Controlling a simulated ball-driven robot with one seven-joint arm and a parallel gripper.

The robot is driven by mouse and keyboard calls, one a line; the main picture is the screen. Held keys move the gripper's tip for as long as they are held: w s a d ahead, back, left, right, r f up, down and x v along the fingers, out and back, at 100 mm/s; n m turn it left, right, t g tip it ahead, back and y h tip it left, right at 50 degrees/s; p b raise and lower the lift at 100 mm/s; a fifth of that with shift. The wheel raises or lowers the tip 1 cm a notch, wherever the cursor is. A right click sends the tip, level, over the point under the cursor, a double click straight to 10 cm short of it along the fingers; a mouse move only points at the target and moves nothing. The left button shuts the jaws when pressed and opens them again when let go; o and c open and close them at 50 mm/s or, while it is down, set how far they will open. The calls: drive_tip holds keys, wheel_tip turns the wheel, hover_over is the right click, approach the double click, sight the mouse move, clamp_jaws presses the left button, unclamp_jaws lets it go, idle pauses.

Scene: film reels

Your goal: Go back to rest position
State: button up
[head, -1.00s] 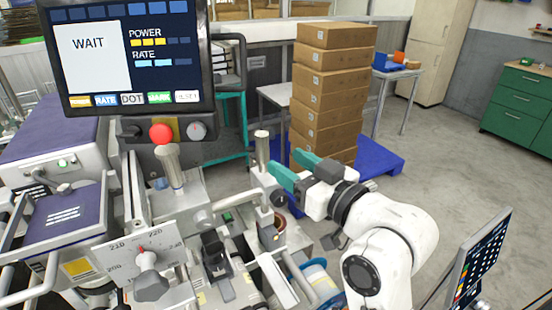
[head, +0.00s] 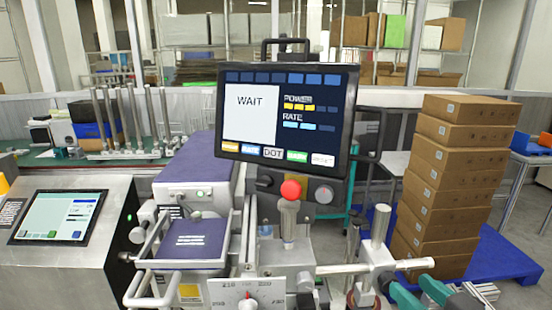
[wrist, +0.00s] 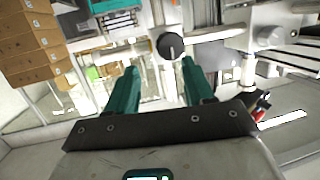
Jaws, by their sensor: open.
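My gripper (head: 420,292) shows at the bottom right of the head view, with only its teal fingers and a bit of its body in frame. In the wrist view its two teal fingers (wrist: 160,88) stand apart with nothing between them. A dark round knob (wrist: 171,46) of the machine shows beyond the fingertips. In the head view the gripper is just right of the machine's metal posts and bar (head: 375,266). Most of my arm is out of view below the frame.
The machine's screen (head: 285,115) reads WAIT, above a red button (head: 291,190). Stacked cardboard boxes (head: 450,185) stand on a blue pallet (head: 505,258) at the right, behind the gripper. A second touchscreen (head: 58,217) is at the left.

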drive_tip(key=s+d+f+g+h, duration=0.1)
drive_tip(key=s+f+g, duration=0.25)
drive_tip(key=f, duration=0.35)
drive_tip(key=s+d+f+m+g, duration=0.1)
drive_tip(key=s+f+g, duration=0.1)
drive_tip(key=s+f, duration=0.35)
drive_tip(key=s+d+f+g+h, duration=0.1)
drive_tip(key=s+f+g, duration=0.2)
drive_tip(key=f, duration=0.5)
drive_tip(key=s+f+g, duration=0.3)
drive_tip(key=s+f, duration=0.2)
drive_tip(key=s, duration=0.2)
drive_tip(key=s+f+m+g+h, duration=0.1)
drive_tip(key=s+f+g, duration=0.2)
drive_tip(key=s, duration=0.4)
drive_tip(key=shift+s+a+f+m, duration=0.2)
drive_tip(key=shift+a+f+m, duration=0.1)
drive_tip(key=shift+f, duration=0.6)
